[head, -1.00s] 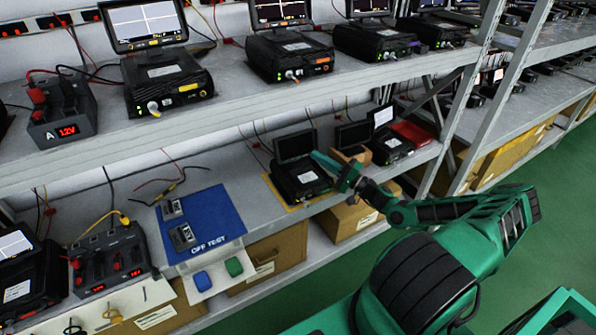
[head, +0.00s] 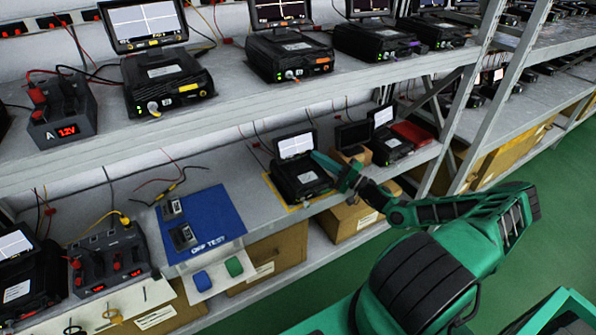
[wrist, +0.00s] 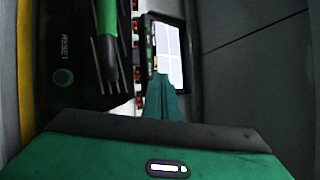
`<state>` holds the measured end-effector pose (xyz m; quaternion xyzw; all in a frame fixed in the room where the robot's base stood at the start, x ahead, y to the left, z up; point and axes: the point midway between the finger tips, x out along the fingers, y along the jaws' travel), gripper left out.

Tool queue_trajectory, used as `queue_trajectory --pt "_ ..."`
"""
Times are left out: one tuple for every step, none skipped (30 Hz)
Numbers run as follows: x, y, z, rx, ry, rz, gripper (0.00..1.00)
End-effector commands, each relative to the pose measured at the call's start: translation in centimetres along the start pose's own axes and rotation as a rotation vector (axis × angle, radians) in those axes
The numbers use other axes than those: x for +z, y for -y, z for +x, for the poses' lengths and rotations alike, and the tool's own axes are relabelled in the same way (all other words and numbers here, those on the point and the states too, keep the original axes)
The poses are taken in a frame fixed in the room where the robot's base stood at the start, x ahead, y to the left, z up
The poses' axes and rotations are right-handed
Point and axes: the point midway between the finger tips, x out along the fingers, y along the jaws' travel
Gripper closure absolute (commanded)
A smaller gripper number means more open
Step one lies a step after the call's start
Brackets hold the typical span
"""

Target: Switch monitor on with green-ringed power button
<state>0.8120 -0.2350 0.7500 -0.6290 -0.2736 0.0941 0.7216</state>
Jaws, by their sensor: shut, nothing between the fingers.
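The monitor (head: 297,144) on the middle shelf has a lit white screen with a grid; it stands on a black unit (head: 300,180) on a yellow-edged patch. The lit screen also shows in the wrist view (wrist: 168,52). A round button with a green ring (wrist: 63,77) sits on a dark face beside the word RESET in the wrist view. My gripper (head: 322,160) is shut and empty, its tips close to the right side of the monitor. In the wrist view its green fingers (wrist: 160,98) point toward the screen; I cannot tell whether they touch anything.
A smaller dark monitor (head: 352,134) and another black unit with a lit screen (head: 383,115) stand just right of my gripper. A blue mat (head: 215,212) lies to the left.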

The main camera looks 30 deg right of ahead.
Motion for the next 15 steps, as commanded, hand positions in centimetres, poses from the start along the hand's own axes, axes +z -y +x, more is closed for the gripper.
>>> queue_trajectory --pt "0.10 0.13 -0.18 0.000 0.000 0.000 1.00" --pt "0.16 0.20 -0.28 0.000 0.000 -0.001 1.00" --pt "0.23 0.30 -0.40 0.000 -0.001 -0.001 1.00" --pt "0.29 0.36 -0.49 0.000 -0.001 -0.001 1.00" --pt "0.34 0.42 -0.56 0.000 -0.001 -0.001 1.00" --pt "0.39 0.47 -0.61 0.000 -0.001 -0.001 1.00" --pt "0.42 0.48 -0.64 0.000 -0.001 -0.001 1.00" --pt "0.43 0.49 -0.65 0.000 -0.001 -0.001 1.00" --pt "0.43 0.49 -0.65 0.000 -0.001 -0.001 1.00" --pt "0.43 0.49 -0.64 0.000 -0.001 -0.001 1.00" --pt "0.43 0.48 -0.64 0.000 -0.001 -0.001 1.00" --pt "0.42 0.48 -0.64 0.000 -0.001 -0.001 1.00" --pt "0.42 0.48 -0.64 0.000 -0.001 -0.001 1.00" --pt "0.43 0.49 -0.65 0.000 0.000 -0.001 1.00" --pt "0.47 0.53 -0.71 0.000 0.000 -0.001 1.00"
